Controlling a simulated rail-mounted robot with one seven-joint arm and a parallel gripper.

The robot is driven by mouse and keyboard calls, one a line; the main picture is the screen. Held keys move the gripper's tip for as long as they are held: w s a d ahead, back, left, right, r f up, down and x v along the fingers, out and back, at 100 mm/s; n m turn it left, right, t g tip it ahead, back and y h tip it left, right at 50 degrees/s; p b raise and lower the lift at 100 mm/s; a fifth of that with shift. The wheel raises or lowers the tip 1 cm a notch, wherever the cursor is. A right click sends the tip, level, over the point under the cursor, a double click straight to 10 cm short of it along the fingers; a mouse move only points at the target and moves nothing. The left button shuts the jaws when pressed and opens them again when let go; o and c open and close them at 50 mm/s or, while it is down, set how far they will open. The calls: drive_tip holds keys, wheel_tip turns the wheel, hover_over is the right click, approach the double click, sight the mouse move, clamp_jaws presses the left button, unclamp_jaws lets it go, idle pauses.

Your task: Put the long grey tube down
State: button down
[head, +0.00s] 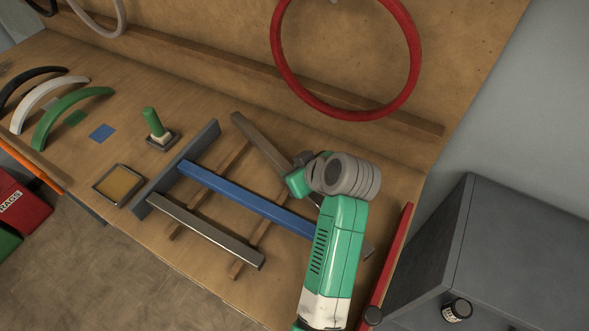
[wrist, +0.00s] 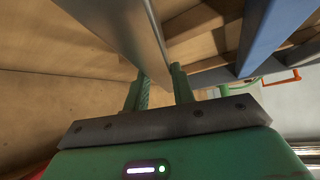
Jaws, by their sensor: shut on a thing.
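The long grey tube (head: 262,143) runs diagonally from the upper middle of the bench down to the right, behind my arm. My gripper (head: 302,171) is shut on it partway along its length. In the wrist view the grey tube (wrist: 128,32) passes between the two green fingers of my gripper (wrist: 160,88). My wrist and forearm hide part of the tube in the head view. I cannot tell whether the tube touches the wooden strips under it.
A blue tube (head: 245,200) and another grey tube (head: 205,231) lie across wooden strips (head: 237,268), against a dark grey crossbar (head: 165,181). A green-handled tool (head: 153,125) and a shallow tray (head: 119,185) stand left. A red hoop (head: 277,62) is at the back board.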

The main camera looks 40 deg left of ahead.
drive_tip(key=c, duration=1.1)
unclamp_jaws()
drive_tip(key=b+v, duration=0.1)
drive_tip(key=v, duration=0.6)
drive_tip(key=shift+s+d+r+b, duration=0.1)
drive_tip(key=shift+d+r+b, duration=0.15)
drive_tip(key=shift+r+b, duration=0.1)
